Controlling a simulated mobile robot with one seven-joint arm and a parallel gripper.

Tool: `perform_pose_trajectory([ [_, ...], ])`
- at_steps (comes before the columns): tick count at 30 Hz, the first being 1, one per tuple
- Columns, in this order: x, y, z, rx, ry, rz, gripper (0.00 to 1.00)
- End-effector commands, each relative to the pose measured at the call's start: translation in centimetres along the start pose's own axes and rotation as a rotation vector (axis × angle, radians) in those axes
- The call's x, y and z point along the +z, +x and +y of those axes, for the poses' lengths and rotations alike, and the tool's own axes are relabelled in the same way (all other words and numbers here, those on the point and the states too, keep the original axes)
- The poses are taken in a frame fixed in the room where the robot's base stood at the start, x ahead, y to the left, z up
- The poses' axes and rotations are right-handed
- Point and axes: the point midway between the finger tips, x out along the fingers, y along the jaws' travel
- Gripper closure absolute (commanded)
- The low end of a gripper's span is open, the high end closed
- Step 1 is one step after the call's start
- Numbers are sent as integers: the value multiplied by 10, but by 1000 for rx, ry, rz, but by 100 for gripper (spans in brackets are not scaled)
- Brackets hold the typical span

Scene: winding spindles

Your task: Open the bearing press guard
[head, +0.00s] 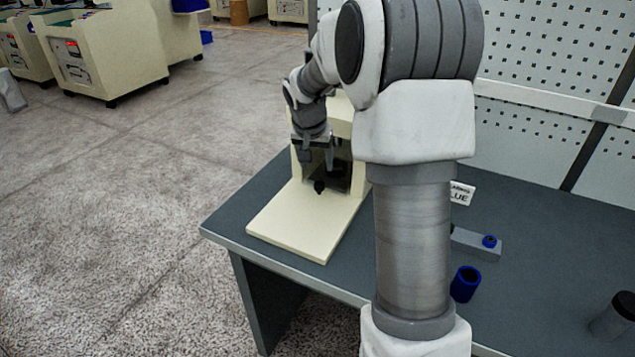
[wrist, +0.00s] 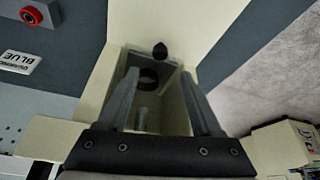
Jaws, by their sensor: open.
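The bearing press is a cream machine with a flat base plate (head: 305,222) on the grey table. Its front has a dark, box-like opening or tinted guard panel (head: 341,176), with a black knob (head: 320,186) at its lower edge. In the wrist view the knob (wrist: 160,50) stands just beyond my fingertips, centred between them and apart from both. My gripper (head: 318,158) is in front of the press, open and empty; in the wrist view its fingers (wrist: 160,78) spread across the dark recess. I cannot tell how far the guard is open. My arm hides part of the press.
A blue cylinder (head: 465,284), a grey block (head: 475,243) with a blue ring, a sign reading BLUE (head: 461,193) and a dark-capped container (head: 615,316) stand on the table to the right. A pegboard (head: 545,100) rises behind.

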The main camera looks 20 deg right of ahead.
Motion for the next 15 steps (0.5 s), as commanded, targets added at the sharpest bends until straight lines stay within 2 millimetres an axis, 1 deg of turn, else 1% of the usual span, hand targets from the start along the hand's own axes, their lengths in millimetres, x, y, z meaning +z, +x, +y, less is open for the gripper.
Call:
perform_pose_trajectory([
  [1, 1, 14, 0, 1, 0, -4, 34],
  [6, 1, 50, 0, 1, 0, -3, 34],
  [10, 1, 73, 0, 0, -1, -2, 34],
  [15, 0, 92, 0, 0, -1, 0, 34],
])
